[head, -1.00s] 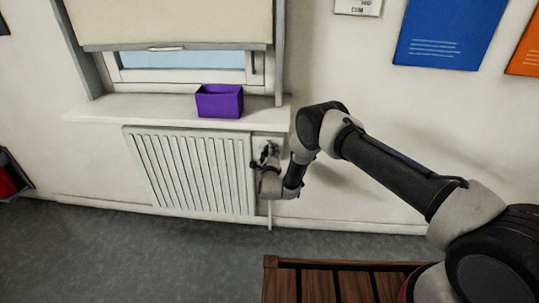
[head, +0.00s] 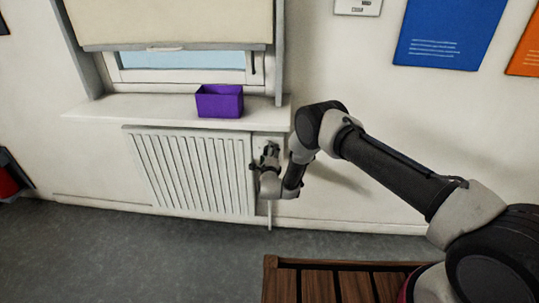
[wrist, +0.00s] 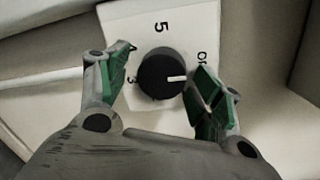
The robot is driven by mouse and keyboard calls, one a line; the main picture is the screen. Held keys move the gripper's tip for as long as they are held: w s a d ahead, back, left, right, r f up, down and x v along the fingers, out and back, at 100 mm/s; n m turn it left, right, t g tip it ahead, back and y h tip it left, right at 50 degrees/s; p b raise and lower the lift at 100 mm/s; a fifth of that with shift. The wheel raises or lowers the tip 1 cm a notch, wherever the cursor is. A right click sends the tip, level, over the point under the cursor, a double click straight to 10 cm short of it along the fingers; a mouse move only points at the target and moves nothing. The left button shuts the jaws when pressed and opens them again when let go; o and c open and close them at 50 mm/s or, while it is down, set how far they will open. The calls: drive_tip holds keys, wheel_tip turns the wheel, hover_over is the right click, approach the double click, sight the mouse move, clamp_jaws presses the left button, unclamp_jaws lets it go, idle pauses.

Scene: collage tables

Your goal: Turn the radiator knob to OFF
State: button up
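The radiator knob (wrist: 160,75) is round and black, on a white plate (wrist: 143,22) marked "5" above it and "3" to its left. Its white pointer line points right, a little below a label beginning with "O", which my right finger partly covers. My gripper (wrist: 166,62) is open, with one green-padded finger on each side of the knob. The left finger stands apart from the knob; the right finger is close to its edge, and contact cannot be told. In the head view my gripper (head: 270,154) is in front of the plate at the radiator's right end.
The white radiator (head: 195,172) is left of my gripper, under a window sill (head: 150,110) bearing a purple box (head: 219,101). A slatted wooden bench or table (head: 318,285) is in the foreground. Grey floor (head: 130,250) is clear at the left.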

drive_tip(key=shift+r, duration=0.1)
drive_tip(key=s, duration=1.2)
drive_tip(key=shift+d+r, duration=0.35)
drive_tip(key=shift+r, duration=0.1)
